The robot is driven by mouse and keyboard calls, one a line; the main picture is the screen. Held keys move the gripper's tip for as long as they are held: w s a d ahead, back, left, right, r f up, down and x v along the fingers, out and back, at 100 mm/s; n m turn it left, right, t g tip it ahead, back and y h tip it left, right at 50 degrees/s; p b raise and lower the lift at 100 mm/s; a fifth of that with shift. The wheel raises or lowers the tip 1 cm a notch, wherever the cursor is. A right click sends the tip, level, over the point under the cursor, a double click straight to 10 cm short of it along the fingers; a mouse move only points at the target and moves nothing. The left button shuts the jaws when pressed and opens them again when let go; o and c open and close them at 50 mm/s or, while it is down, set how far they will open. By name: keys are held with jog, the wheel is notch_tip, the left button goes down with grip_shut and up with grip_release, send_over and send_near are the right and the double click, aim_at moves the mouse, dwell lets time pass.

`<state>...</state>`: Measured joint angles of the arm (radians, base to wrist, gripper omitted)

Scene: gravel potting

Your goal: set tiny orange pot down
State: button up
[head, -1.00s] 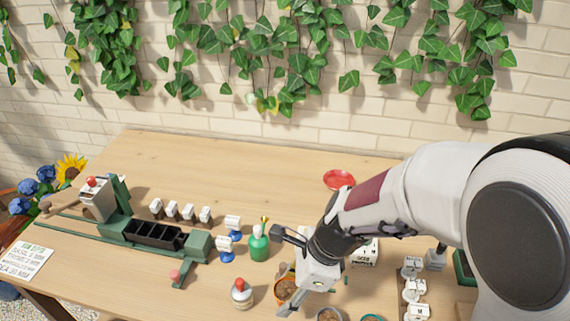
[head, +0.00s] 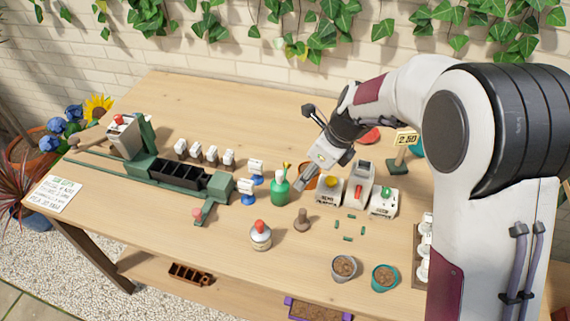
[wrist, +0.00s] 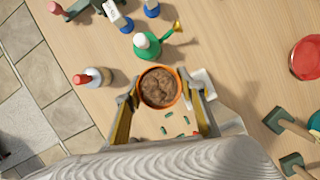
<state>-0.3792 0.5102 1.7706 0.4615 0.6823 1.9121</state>
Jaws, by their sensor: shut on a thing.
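The tiny orange pot (wrist: 178,100), filled with brown soil, sits between the two fingers of my gripper (wrist: 160,92) in the wrist view. The fingers are shut on its sides and its round top faces the camera. In the head view, my gripper (head: 304,182) covers much of the orange pot (head: 311,171), just right of the green bottle. Whether the pot's base touches the table is hidden.
The green bottle (head: 280,188) stands close on the left and labelled boxes (head: 328,192) close on the right. A red dish (head: 370,135) lies behind. A grey pot (head: 344,268) and teal pot (head: 385,277) stand near the front edge. The table's back left is bare.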

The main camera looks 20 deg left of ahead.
jog(key=w+a+m+t, duration=0.1)
jog(key=w+m, duration=0.2)
jog(key=w, duration=0.8)
jog(key=shift+m+t, duration=0.3)
jog(key=shift+m, duration=0.1)
jog(key=shift+a+f, duration=0.1)
jog(key=shift+f, duration=0.05)
jog(key=shift+f, duration=3)
jog(key=shift+f, duration=1.85)
jog(key=shift+f, duration=0.15)
jog(key=o, duration=1.3)
jog(key=shift+s, duration=0.1)
